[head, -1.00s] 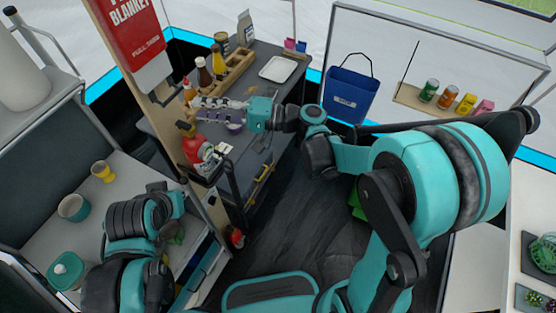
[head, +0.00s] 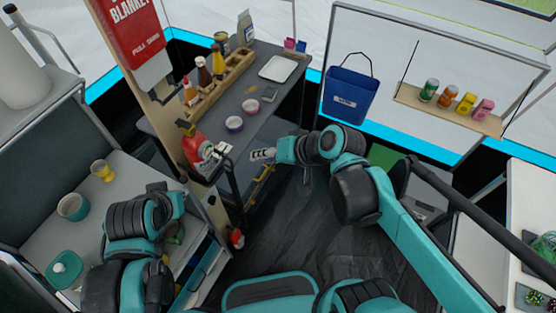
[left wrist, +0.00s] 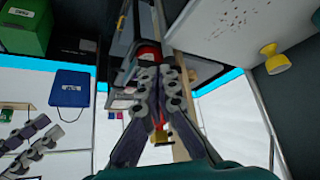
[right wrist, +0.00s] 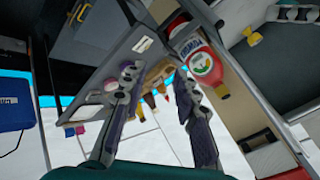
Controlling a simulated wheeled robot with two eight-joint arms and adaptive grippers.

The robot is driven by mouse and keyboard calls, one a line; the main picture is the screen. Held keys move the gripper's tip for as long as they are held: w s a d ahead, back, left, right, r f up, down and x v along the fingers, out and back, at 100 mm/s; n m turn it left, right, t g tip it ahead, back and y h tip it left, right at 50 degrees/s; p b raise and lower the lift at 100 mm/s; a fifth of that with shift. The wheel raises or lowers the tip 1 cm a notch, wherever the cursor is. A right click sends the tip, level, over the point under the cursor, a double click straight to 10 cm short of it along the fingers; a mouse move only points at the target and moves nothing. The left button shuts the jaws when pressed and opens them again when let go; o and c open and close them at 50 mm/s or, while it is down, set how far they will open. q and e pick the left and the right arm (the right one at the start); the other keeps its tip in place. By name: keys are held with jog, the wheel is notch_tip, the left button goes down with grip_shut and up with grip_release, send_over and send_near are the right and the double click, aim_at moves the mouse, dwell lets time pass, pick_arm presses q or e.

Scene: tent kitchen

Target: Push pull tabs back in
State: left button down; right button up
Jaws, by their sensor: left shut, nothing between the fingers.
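The red fire blanket case (head: 133,22) with "BLANKET" and "PULL" lettering hangs on the wooden post at the upper left, with a pale panel below it. I cannot make out separate pull tabs on it. My right gripper (head: 262,155) is open and empty in front of the dark counter, well below and right of the case. In the right wrist view its two fingers (right wrist: 155,80) stand apart. My left gripper (left wrist: 163,80) is shut and empty in the left wrist view. In the head view its fingers are not clear behind my left arm.
A red extinguisher-like bottle (head: 196,148) is on the post below the case. A blue bin (head: 348,97) hangs at the back.

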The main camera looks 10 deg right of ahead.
jog(key=d, duration=0.1)
jog(key=s+d+f+h, duration=0.1)
jog(key=d, duration=0.1)
jog(key=shift+s, duration=0.2)
